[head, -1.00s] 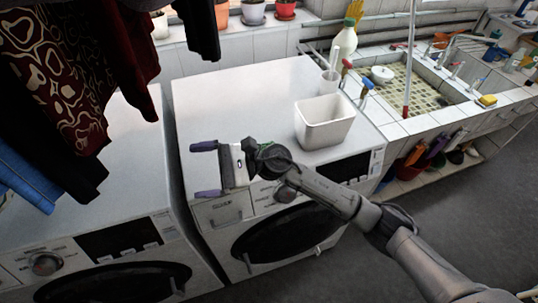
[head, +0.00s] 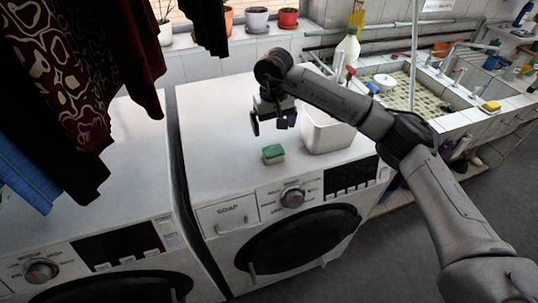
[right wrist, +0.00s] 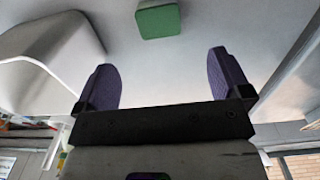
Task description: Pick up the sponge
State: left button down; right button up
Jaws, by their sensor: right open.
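A small green sponge with a pale underside (head: 273,154) lies on top of the right washing machine, near its front edge. It also shows in the right wrist view (right wrist: 158,20) at the top, ahead of the fingertips and between their lines. My right gripper (head: 271,121) is open and empty, above the machine top and behind the sponge in the head view. Its two purple fingers (right wrist: 168,72) stand wide apart in the right wrist view and do not touch the sponge. My left gripper is not in view.
A white open bin (head: 328,138) stands on the machine just right of the sponge and gripper. Dark clothes (head: 70,90) hang at the left. A tiled sink (head: 425,100) with a yellow sponge (head: 491,106) on its edge is at the right. The machine top left of the sponge is clear.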

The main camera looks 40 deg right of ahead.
aim_at(274, 151)
notch_tip(274, 151, down, 7)
jog(key=shift+r+p, duration=0.2)
jog(key=shift+p, duration=0.45)
jog(key=shift+f+p, duration=0.3)
jog(key=shift+f, duration=0.05)
notch_tip(274, 151, down, 3)
jog(key=shift+s+d+f+p, duration=0.1)
jog(key=shift+p, duration=0.75)
jog(key=shift+f, duration=0.7)
jog(key=c, duration=1)
